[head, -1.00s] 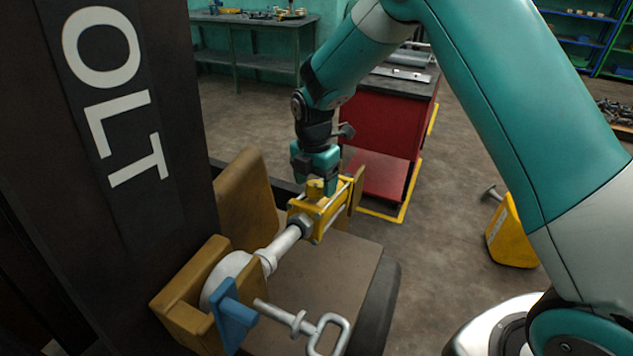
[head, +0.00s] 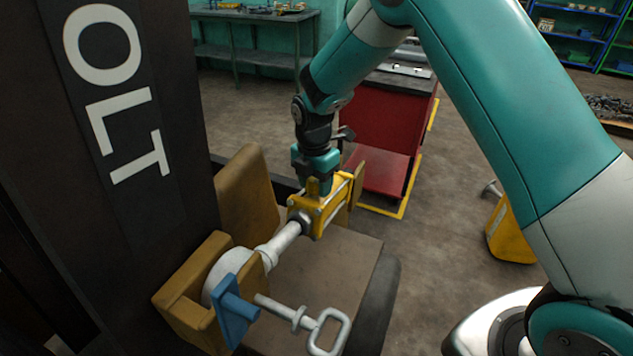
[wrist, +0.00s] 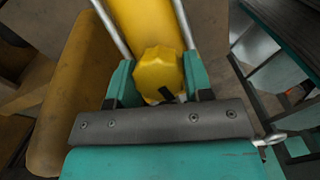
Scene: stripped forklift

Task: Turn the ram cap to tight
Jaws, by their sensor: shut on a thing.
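The ram cap (wrist: 158,73) is a yellow faceted knob with a dark mark near its lower edge. It sits on top of the yellow ram cylinder (head: 325,212), which has silver rods along its sides. In the wrist view my gripper (wrist: 160,88) has its two teal fingers on either side of the cap, shut on it. In the head view my gripper (head: 318,180) reaches down onto the cap (head: 313,190) from above, and its fingers partly hide it. No tight marking is readable.
A white rod and collar (head: 278,245) run from the cylinder to a tan block (head: 185,315). A blue clamp (head: 235,312) and a grey handle (head: 325,330) stand in front. A dark mast (head: 120,120) rises at left. A red cabinet (head: 385,125) stands behind.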

